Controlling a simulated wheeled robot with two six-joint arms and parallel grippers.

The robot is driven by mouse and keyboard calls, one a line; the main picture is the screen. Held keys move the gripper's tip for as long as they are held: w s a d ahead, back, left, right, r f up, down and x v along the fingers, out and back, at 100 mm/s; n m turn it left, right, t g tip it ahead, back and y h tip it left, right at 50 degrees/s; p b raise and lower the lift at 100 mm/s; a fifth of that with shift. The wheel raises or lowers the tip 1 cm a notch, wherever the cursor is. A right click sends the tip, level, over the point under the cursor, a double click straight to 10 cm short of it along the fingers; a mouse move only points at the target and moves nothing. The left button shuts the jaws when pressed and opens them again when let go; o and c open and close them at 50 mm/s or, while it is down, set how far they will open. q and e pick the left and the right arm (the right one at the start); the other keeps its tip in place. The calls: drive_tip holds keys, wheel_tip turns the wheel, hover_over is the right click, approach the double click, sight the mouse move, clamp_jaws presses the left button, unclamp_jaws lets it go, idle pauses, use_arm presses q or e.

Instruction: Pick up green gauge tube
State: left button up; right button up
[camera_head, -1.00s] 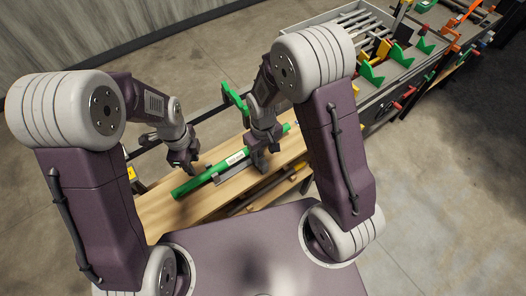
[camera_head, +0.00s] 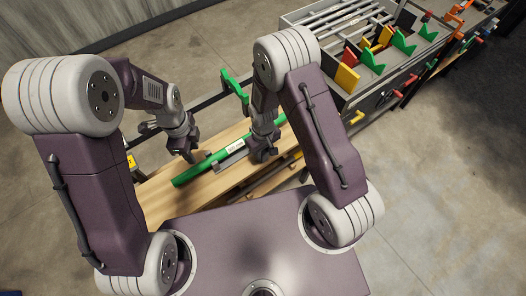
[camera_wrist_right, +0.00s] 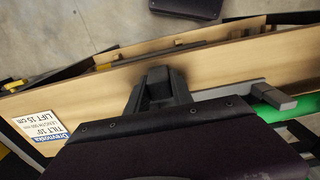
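The green gauge tube (camera_head: 193,173) lies diagonally along the wooden bench, with a white label near its middle. My left gripper (camera_head: 190,155) is above the bench beside the tube's left half, on its far side. My right gripper (camera_head: 262,154) is low at the tube's right half, by its near side, and hides a piece of it. In the right wrist view the tube (camera_wrist_right: 268,110) shows at the right, partly covered by the gripper body. The right gripper (camera_wrist_right: 160,88) points over bare wood there. Its finger gap and the left one's are too unclear to judge.
The wooden bench top (camera_head: 160,205) has a grey metal holder (camera_head: 232,160) along the tube. A green bracket (camera_head: 234,88) stands behind. A rack (camera_head: 375,75) with colored parts is at upper right. A white label plate (camera_wrist_right: 42,127) shows at the bench edge.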

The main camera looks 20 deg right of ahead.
clamp_jaws()
use_arm(q)
drive_tip(key=o, duration=0.4)
drive_tip(key=shift+s, duration=0.25)
drive_tip(key=w+d+r+n+g+h, duration=0.1)
drive_tip(key=w+d+r+n+g, duration=0.1)
drive_tip(key=w+r+n+g, duration=0.35)
drive_tip(key=w+a+f+n+h, duration=0.1)
drive_tip(key=w+a+f+n, duration=0.1)
drive_tip(key=w+f, duration=0.2)
drive_tip(key=shift+g, duration=0.45)
drive_tip(key=x, duration=0.9)
drive_tip(key=a+x, duration=0.1)
drive_tip(key=x, duration=0.4)
drive_tip(key=shift+f, duration=0.1)
